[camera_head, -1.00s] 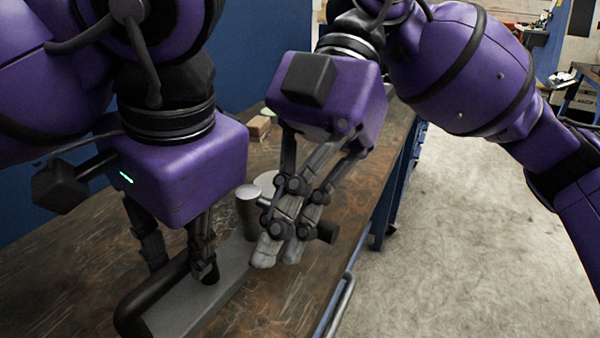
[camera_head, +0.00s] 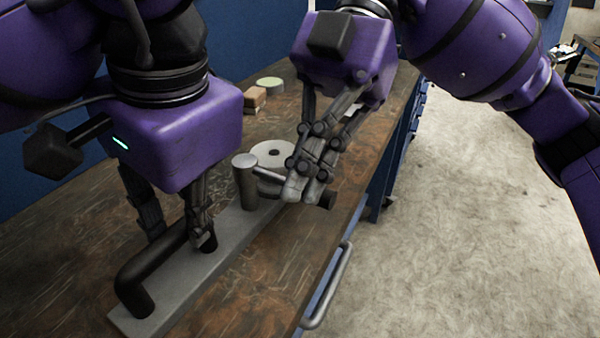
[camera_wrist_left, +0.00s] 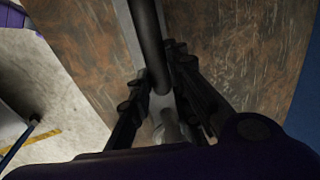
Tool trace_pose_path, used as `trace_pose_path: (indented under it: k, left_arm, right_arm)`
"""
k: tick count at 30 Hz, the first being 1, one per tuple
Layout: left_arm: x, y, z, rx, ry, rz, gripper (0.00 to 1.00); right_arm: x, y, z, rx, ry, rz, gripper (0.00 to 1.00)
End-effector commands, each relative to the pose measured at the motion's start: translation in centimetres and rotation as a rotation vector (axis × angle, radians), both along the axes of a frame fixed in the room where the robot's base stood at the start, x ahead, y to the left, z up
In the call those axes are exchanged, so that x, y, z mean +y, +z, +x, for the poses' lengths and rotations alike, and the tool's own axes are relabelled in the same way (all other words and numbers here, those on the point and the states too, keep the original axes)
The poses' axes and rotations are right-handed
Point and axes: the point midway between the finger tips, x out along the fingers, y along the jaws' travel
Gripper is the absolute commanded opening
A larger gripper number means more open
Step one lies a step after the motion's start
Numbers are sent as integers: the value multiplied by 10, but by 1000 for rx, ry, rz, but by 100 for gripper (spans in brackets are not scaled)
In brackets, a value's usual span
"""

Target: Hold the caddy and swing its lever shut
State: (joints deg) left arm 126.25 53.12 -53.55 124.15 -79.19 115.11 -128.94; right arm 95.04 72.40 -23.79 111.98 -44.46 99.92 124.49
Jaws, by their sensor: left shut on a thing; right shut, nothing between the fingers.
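The caddy is a long grey base plate (camera_head: 190,292) on the workbench with a black bar handle (camera_head: 150,268). An upright grey post (camera_head: 246,185) stands at its far end. The lever's light rod (camera_head: 266,170) runs from the post top toward the right; a dark knob (camera_head: 328,200) shows beyond the fingers. My left gripper (camera_head: 180,238) is shut on the handle, which also shows between its fingers in the left wrist view (camera_wrist_left: 150,45). My right gripper (camera_head: 303,194) is shut and empty at the lever, hiding part of it; I cannot tell whether they touch.
A pale round disc (camera_head: 272,153) with a dark centre lies behind the post. A wooden block (camera_head: 254,98) and a green-topped round item (camera_head: 270,84) stand farther back. The bench's right edge has a metal rail (camera_head: 330,290); a blue wall is on the left.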

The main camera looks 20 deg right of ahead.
Motion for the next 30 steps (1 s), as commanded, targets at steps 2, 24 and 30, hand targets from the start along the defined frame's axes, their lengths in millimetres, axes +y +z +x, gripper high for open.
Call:
trace_pose_path:
  k: [2, 24, 30]
  left_arm:
    - [0, 1, 0, -1, -1, 0, 0]
    - [1, 1, 0, -1, -1, 1, 0]
    - [1, 1, 0, -1, -1, 1, 0]
  right_arm:
    - [-2, -1, 1, -1, -1, -3, 0]
    - [-38, -1, 33, -1, -3, -5, 0]
    - [-47, -1, 50, 0, -3, -4, 0]
